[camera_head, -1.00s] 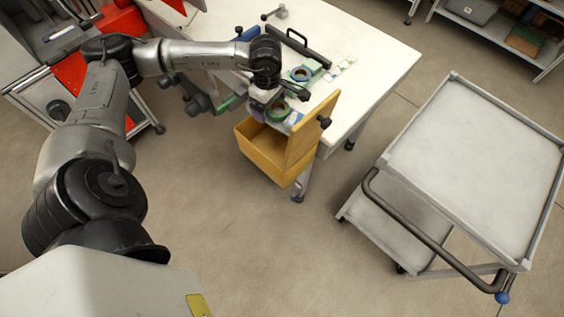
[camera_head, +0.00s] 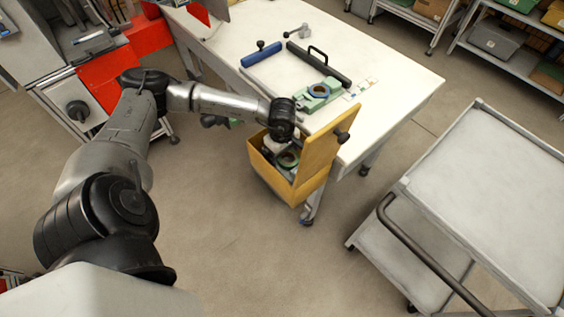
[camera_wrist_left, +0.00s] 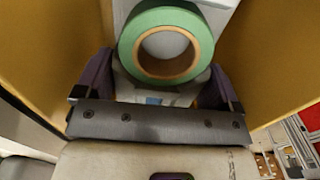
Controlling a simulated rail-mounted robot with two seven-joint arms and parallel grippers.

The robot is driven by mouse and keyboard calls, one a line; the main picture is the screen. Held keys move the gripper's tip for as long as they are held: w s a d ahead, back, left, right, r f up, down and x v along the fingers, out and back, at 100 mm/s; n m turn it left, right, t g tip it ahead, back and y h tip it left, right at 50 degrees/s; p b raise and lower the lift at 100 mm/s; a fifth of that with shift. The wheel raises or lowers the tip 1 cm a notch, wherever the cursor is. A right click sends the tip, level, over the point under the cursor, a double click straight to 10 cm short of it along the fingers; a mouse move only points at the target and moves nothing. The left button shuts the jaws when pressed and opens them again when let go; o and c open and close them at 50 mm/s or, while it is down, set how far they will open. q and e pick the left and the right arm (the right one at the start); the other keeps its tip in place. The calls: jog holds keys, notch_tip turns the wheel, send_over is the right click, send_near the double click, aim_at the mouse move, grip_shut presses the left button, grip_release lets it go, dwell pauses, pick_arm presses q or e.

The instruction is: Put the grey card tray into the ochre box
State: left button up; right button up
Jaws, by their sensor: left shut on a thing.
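The ochre box (camera_head: 269,178) hangs at the table's near edge with its lid (camera_head: 319,147) swung up. My left gripper (camera_head: 279,145) is down in the box's opening, shut on the grey card tray. In the left wrist view, the pale tray (camera_wrist_left: 127,88) sits between the dark fingers, with a green tape reel (camera_wrist_left: 124,48) lying on it. Ochre walls rise on both sides. The reel also shows inside the box in the head view (camera_head: 289,160). Most of the tray is hidden, and I cannot tell whether it touches the box floor. My right gripper is out of view.
A grey trolley (camera_head: 490,190) stands right, across open floor.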

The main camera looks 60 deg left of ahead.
pick_arm(q)
jog(key=shift+f+b, duration=0.9)
jog(key=shift+f, duration=1.7)
jog(key=shift+f, duration=0.2)
jog(key=o, duration=0.8)
jog(key=shift+c, duration=0.2)
jog(key=shift+r, duration=0.1)
